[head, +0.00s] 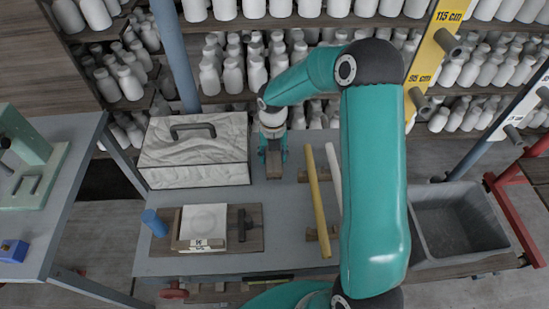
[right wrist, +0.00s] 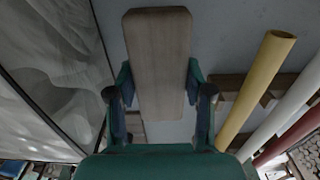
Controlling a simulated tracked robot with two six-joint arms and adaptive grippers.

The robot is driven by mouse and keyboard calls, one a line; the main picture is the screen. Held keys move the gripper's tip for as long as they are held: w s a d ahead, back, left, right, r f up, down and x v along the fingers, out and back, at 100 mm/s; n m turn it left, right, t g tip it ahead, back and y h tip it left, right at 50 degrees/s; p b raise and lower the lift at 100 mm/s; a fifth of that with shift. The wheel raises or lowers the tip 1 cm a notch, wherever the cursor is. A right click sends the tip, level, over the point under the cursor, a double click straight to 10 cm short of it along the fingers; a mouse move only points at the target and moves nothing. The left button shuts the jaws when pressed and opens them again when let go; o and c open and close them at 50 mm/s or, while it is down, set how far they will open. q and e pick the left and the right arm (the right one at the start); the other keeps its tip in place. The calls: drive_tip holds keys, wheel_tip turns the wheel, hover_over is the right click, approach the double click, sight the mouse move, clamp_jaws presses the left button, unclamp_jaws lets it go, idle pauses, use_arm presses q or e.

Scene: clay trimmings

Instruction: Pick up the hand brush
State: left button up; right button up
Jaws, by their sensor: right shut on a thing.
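The hand brush shows as a long wooden back with rounded corners (right wrist: 158,62) in the right wrist view. In the head view only a small brown part of it (head: 273,170) shows below my right gripper (head: 273,155). My right gripper is shut on the brush, with one finger on each side of it, as the right wrist view (right wrist: 160,100) shows. The brush's underside is hidden. I cannot tell whether it rests on the grey table or is just above it. My left gripper is not in view.
A white marbled case (head: 195,150) with a dark handle stands close left of the gripper. A yellow tube (head: 318,200) and a white tube lie to the right on wooden rests. A board with a white slab and a blue cylinder (head: 154,222) are nearer. Bottle shelves stand behind.

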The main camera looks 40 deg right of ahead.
sight(273, 155)
wheel_tip(273, 155, up, 18)
drive_tip(key=b, duration=0.1)
drive_tip(key=shift+r, duration=0.1)
idle(0.4)
drive_tip(key=o, duration=0.6)
drive_tip(key=c, duration=0.4)
